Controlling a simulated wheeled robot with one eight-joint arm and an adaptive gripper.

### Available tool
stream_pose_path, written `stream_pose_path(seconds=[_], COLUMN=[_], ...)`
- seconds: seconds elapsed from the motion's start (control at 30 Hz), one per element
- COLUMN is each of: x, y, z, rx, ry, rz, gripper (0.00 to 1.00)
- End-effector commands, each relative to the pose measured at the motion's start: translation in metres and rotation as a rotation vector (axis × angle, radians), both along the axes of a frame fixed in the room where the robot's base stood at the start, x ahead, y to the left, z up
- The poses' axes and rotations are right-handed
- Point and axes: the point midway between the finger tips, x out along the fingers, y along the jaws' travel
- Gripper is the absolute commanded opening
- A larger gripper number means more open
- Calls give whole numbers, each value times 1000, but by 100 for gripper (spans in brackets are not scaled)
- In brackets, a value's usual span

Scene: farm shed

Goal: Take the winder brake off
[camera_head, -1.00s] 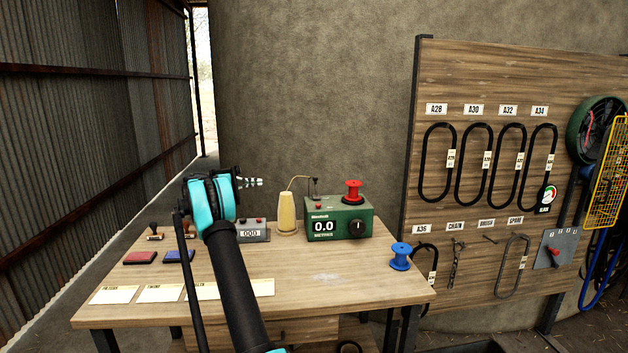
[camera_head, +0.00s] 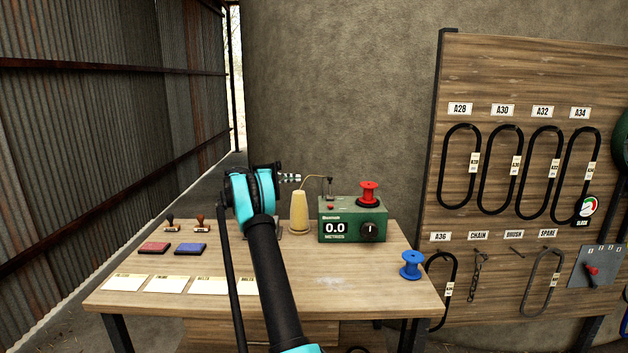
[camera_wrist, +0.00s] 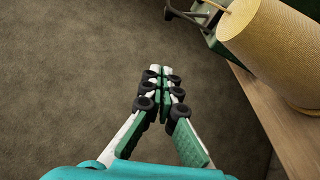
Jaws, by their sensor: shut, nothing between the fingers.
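The winder is a green box (camera_head: 352,224) on the wooden table, with a display reading 0.0 and a black knob (camera_head: 371,231) on its front. A red spool (camera_head: 368,195) stands upright on its top. A small lever and a red button sit at the top left of the box; I cannot tell which part is the brake. A tan thread cone (camera_head: 299,213) stands just left of the winder, its thread running up to a guide. My gripper (camera_head: 297,178) is shut and empty, up in the air left of the winder.
The table (camera_head: 330,285) also holds a blue spool (camera_head: 411,265) at right, stamps, a red ink pad (camera_head: 154,248), a blue ink pad (camera_head: 190,249) and paper cards (camera_head: 170,284). A pegboard (camera_head: 500,75) with belts stands at right. The table's front middle is clear.

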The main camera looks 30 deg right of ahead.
Motion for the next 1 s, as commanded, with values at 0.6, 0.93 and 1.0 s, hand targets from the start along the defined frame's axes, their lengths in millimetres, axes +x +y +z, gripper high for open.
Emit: stream_pose_path(seconds=[0.6,0.93,1.0], x=[-40,-68,-70], y=[-91,-89,-89], z=[-2,3,3], rx=[0,0,0], ry=[0,0,0], rz=[-1,0,0], gripper=[0,0,0])
